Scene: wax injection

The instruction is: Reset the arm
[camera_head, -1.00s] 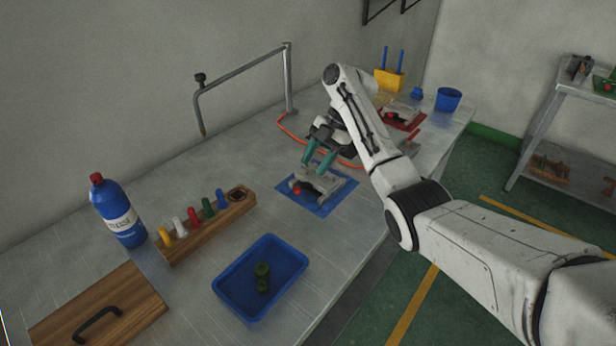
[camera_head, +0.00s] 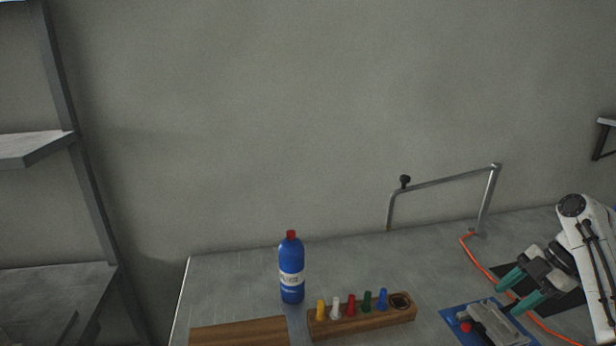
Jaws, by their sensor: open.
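My gripper (camera_head: 520,290) is at the lower right, at the end of my white arm. Its two green fingers are apart with nothing between them. They are close above a grey metal part with a red knob, the fixture (camera_head: 497,325), which lies on a blue mat (camera_head: 457,314). I cannot tell whether the fingertips touch the fixture. Most of my arm is cut off by the right edge of the picture.
On the metal table (camera_head: 235,285) stand a blue bottle (camera_head: 291,270) and a wooden rack (camera_head: 375,317) with several coloured pegs. A wooden board (camera_head: 240,332) lies in front. A bent metal stand (camera_head: 447,181) rises behind. An orange cable (camera_head: 479,259) runs near my gripper. Grey shelves (camera_head: 60,285) stand left.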

